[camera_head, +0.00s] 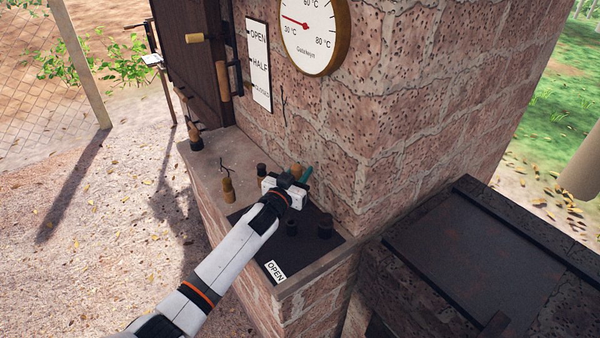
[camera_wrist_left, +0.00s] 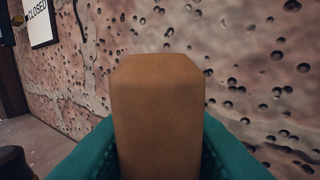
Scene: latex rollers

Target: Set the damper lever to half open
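A white sign (camera_head: 259,66) on the brick wall reads OPEN, HALF and, lowest, apparently CLOSED. Left of it a wooden grip (camera_head: 223,80) stands on a dark bracket by the dark door; I cannot tell for sure that it is the damper lever. My left gripper (camera_head: 300,178) is above the ledge, well below and right of the sign. In the left wrist view its green fingers flank a flat-topped wooden block (camera_wrist_left: 157,115) and seem to touch both sides. The block's lower part is hidden. The sign's CLOSED end (camera_wrist_left: 40,20) shows upper left there. My right gripper is out of view.
A wooden piece (camera_head: 228,188) stands further left. A round gauge (camera_head: 314,35) hangs above. A dark-topped brick block (camera_head: 480,250) adjoins at right.

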